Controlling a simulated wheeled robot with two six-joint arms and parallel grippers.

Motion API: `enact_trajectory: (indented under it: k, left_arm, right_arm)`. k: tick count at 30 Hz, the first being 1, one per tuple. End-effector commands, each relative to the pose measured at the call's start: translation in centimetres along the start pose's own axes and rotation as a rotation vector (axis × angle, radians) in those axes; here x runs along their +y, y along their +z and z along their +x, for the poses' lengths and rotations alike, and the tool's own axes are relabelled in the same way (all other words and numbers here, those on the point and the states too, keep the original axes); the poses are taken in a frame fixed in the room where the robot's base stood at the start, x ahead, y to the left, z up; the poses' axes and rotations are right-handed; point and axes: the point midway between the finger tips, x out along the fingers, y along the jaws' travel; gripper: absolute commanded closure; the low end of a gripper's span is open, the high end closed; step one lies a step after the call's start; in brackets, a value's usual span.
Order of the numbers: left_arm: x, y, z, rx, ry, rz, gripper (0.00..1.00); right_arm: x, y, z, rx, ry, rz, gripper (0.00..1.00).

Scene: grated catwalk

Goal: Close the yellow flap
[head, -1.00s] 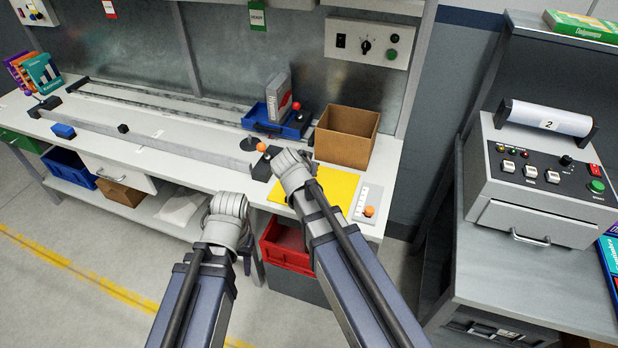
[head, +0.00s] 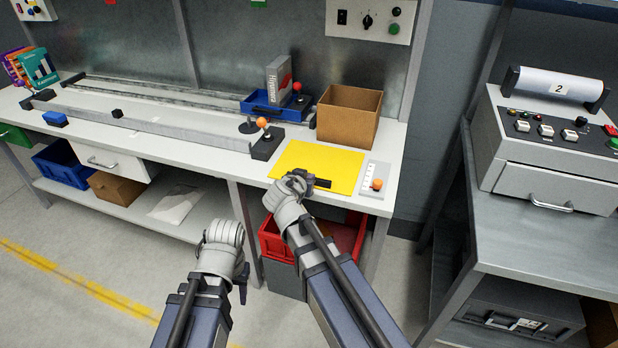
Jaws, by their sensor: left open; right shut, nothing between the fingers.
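The yellow flap (head: 328,163) is a flat yellow panel at the right end of the white workbench, and it looks level with the bench top. A dark strip (head: 322,183) lies near its front edge. My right gripper (head: 298,179) is shut and empty at the flap's front left edge, beside the dark strip; I cannot tell whether it touches. Its wrist hides the bench edge there. My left gripper (head: 242,283) is open, pointing down in front of the bench, lower and to the left of the flap.
A cardboard box (head: 345,119) stands just behind the flap. An orange-knobbed lever (head: 263,135) is to its left, and a small panel with an orange knob (head: 375,186) to its right. A red bin (head: 275,245) sits below. A grey machine (head: 555,150) stands at right.

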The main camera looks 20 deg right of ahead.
Motion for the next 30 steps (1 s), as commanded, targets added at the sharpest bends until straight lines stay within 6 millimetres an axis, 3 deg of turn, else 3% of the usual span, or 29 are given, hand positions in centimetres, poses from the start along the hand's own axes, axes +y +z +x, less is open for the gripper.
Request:
enact_trajectory:
  k: [4,20,30]
  left_arm:
    - [0.1,0.0,0.8,0.000,0.000,0.000,0.55]
    - [0.1,-0.1,0.9,0.000,0.000,0.000,0.55]
    - [0.0,0.0,-0.5,0.000,0.000,0.000,0.55]
  right_arm:
    - [0.0,0.8,0.2,0.000,0.000,0.000,1.00]
    - [0.0,0.9,0.2,-0.001,0.000,0.001,1.00]
    - [0.3,-0.4,-0.1,-0.001,0.000,0.001,1.00]
